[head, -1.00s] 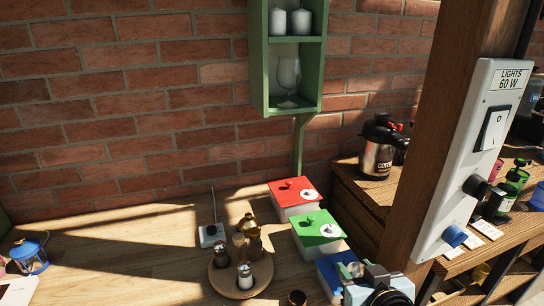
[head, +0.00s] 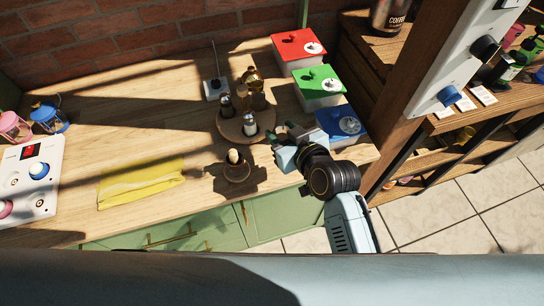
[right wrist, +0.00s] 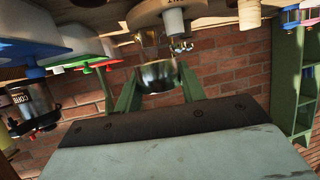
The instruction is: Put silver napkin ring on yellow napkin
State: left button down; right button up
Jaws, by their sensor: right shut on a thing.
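The yellow napkin (head: 142,181) lies flat on the table left of centre in the head view. My right gripper (head: 285,138) is at the right part of the table, beside the round wooden tray and well right of the napkin. In the right wrist view, the green fingers of my right gripper (right wrist: 160,78) are shut on the shiny silver napkin ring (right wrist: 160,72). I cannot make the ring out clearly in the head view. My left gripper is not in view.
A round wooden tray (head: 231,133) holds shakers and bottles. An egg-like item in a small brown cup (head: 236,172) stands between gripper and napkin. Red (head: 290,58), green (head: 322,99) and blue-lidded (head: 342,122) boxes stand at the right. A white control panel (head: 40,208) lies left of the napkin.

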jog(key=shift+s+a+f+n+y, duration=0.2)
jog(key=shift+a+f, duration=0.1)
jog(key=shift+a, duration=0.35)
jog(key=shift+s+a+f+n+y, duration=0.1)
jog(key=shift+a+f+y, duration=0.15)
jog(key=shift+a, duration=0.35)
jog(key=shift+f, duration=0.1)
send_over(272, 164)
notch_tip(272, 164, down, 5)
jog(key=shift+f+b, duration=0.2)
jog(key=shift+b, duration=0.25)
notch_tip(272, 164, down, 4)
jog(key=shift+f+b, duration=0.1)
jog(key=shift+b, duration=0.2)
jog(key=shift+f, duration=0.2)
jog(key=o, duration=1)
jog(key=shift+c, duration=0.2)
